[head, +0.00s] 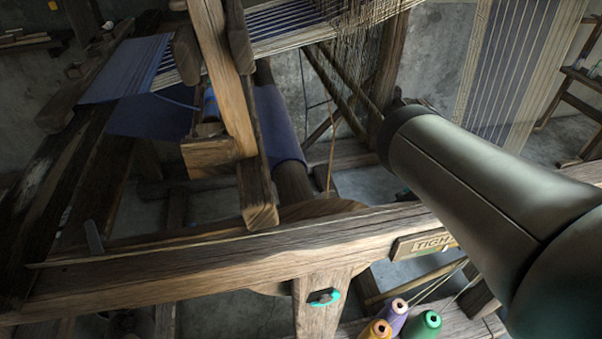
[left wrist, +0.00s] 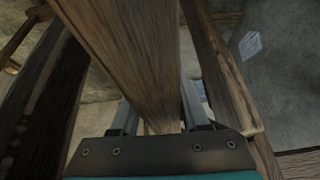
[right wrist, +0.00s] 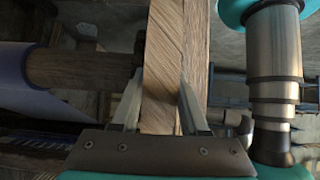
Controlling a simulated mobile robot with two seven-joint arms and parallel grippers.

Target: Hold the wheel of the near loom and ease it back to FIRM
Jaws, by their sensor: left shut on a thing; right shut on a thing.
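The wooden wheel (head: 320,208) stands behind the front rail (head: 180,262) at the end of the cloth beam, mostly hidden by the rail. In the right wrist view my right gripper (right wrist: 160,118) is shut on a flat wooden piece seen edge-on, which looks like the wheel's rim (right wrist: 162,65). The head view hides that grip. My left gripper (left wrist: 158,118) is shut on a wooden beam (left wrist: 130,45). In the head view one grey finger (head: 95,237) seems to stick up at the front rail's left end. A plate (head: 425,242) reads "TIGH", partly covered; no FIRM mark shows.
My right arm crosses the right side of the head view. Spools of thread (head: 395,315) stand below the rail.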

